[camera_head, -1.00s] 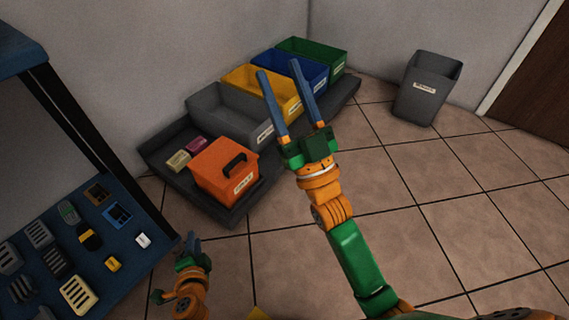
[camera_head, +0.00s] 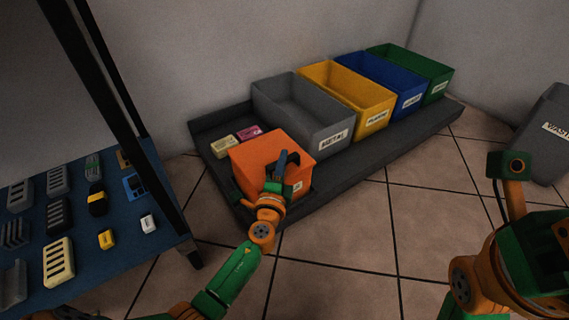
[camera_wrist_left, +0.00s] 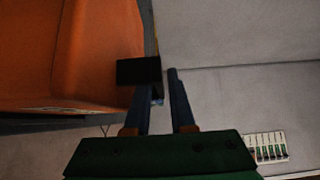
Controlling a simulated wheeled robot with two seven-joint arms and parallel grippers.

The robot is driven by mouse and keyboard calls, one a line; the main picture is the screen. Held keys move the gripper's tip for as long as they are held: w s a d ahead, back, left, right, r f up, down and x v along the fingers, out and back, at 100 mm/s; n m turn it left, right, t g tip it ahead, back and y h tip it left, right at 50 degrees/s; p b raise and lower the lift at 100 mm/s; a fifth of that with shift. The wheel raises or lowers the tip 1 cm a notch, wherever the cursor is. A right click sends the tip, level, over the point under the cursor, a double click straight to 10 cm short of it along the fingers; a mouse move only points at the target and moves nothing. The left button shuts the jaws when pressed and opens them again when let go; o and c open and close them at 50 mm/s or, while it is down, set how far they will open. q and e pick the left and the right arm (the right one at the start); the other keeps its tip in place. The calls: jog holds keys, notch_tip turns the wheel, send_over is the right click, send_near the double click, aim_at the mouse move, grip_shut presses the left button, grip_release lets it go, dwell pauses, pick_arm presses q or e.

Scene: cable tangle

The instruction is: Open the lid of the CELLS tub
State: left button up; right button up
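The orange tub (camera_head: 262,151), which I take to be the CELLS tub, stands at the front of the dark tray with its lid flat and closed. Its label (camera_head: 298,187) is partly hidden and unreadable. My left gripper (camera_head: 281,164) is at the lid's black handle, its blue fingers over the lid. In the left wrist view the handle (camera_wrist_left: 138,71) overlaps the left finger's tip, and a gap shows between the fingers (camera_wrist_left: 164,88). I cannot tell whether they touch the handle.
The dark tray (camera_head: 375,160) also holds a grey METAL bin (camera_head: 282,115), yellow (camera_head: 372,118), blue (camera_head: 404,98) and green bins (camera_head: 434,88). Beige (camera_head: 222,146) and pink blocks (camera_head: 249,133) lie behind the tub. A blue table (camera_head: 125,225) with small parts is left; a grey waste bin (camera_head: 545,150) is right.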

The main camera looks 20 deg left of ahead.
pick_arm(q)
jog(key=shift+w, duration=0.15)
jog(key=shift+c, duration=0.2)
grip_shut()
dwell(1.2)
